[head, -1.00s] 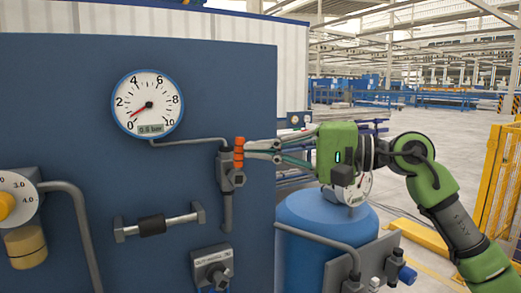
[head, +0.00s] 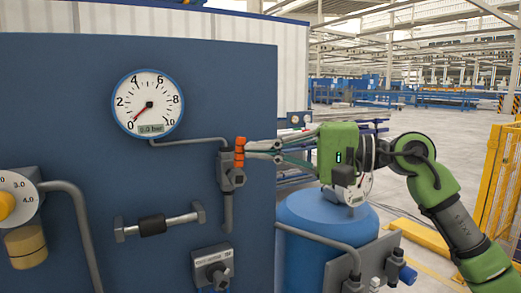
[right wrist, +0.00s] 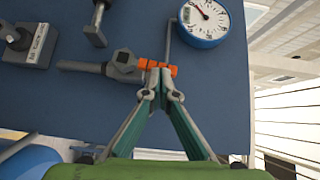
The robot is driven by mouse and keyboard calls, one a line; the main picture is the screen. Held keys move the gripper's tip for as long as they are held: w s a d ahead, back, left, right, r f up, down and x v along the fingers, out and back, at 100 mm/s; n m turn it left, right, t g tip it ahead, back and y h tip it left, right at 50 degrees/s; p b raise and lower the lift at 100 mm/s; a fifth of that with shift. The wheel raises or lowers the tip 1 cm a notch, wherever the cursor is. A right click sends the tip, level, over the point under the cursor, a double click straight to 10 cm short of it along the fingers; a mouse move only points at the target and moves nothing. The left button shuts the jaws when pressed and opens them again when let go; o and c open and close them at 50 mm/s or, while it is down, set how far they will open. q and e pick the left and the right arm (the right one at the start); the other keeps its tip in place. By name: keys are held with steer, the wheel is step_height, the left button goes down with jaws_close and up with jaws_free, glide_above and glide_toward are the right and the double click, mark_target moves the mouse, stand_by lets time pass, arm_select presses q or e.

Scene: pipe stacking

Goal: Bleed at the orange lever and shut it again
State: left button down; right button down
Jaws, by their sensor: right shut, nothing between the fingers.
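The orange lever (head: 239,144) stands upright on a grey valve (head: 225,172) at the right part of the blue panel. In the right wrist view the orange lever (right wrist: 172,70) points right from the valve body (right wrist: 124,64). My right gripper (head: 249,151) comes in from the right, with its fingertips at the lever. In the right wrist view the gripper (right wrist: 159,82) is shut and empty, its tips against or just in front of the lever; I cannot tell which. The round gauge (head: 148,104) has its needle at 0 and reads 0.0 bar. My left gripper is out of view.
The blue panel (head: 60,110) also carries a dial with a yellow knob (head: 6,206), a sight-glass-like fitting (head: 153,225) and a grey switch box (head: 212,267). A blue tank (head: 315,217) with pipework stands below my right arm. A yellow fence (head: 496,195) is at far right.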

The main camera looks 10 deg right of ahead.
steer(key=v, duration=1.2)
steer(key=shift+a, duration=0.1)
